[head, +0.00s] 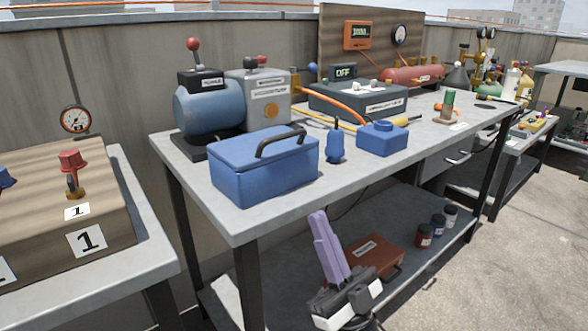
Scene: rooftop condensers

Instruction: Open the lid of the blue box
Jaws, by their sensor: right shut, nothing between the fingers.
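The blue box (255,178) stands on the near left part of the grey workbench (230,218). Its blue lid (240,148) lies shut on top and carries a black arched handle (275,139). My right gripper (319,216) has light purple fingers pointing up, pressed together with nothing between them. It shows in front of the bench, lower than the box and to its right, apart from it. My left gripper is out of view.
A blue bottle (336,146) and a small blue container (382,139) stand right of the box. A pump (208,107) is behind it. A red case (368,253) and several jars sit on the lower shelf. Concrete floor (480,270) at right is clear.

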